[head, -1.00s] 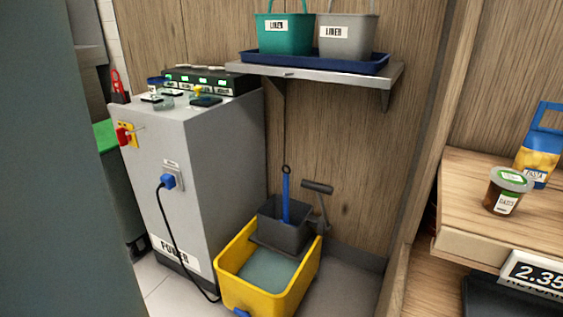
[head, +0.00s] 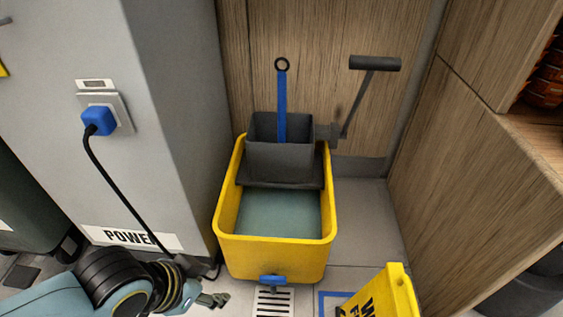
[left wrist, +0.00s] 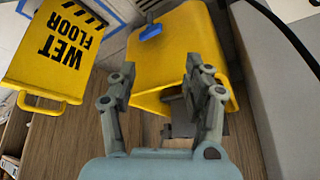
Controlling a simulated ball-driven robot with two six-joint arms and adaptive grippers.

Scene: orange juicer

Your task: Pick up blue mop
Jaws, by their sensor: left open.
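The blue mop (head: 282,105) stands upright in the dark grey wringer at the back of the yellow bucket. Its handle ends in a dark ring at the top, and its lower end is hidden inside the wringer. My left gripper (head: 215,299) is low at the front left of the bucket, apart from the mop. In the left wrist view, the left gripper (left wrist: 160,85) is open and empty, with the yellow bucket (left wrist: 172,50) beyond its fingers. The mop does not show clearly there. My right gripper is not in view.
The wringer (head: 275,160) has a lever handle (head: 374,64) sticking up at its right. A grey power cabinet (head: 170,110) with a plugged black cable stands left. A yellow wet floor sign (head: 385,295) is at front right, with wooden shelving (head: 490,190) behind it.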

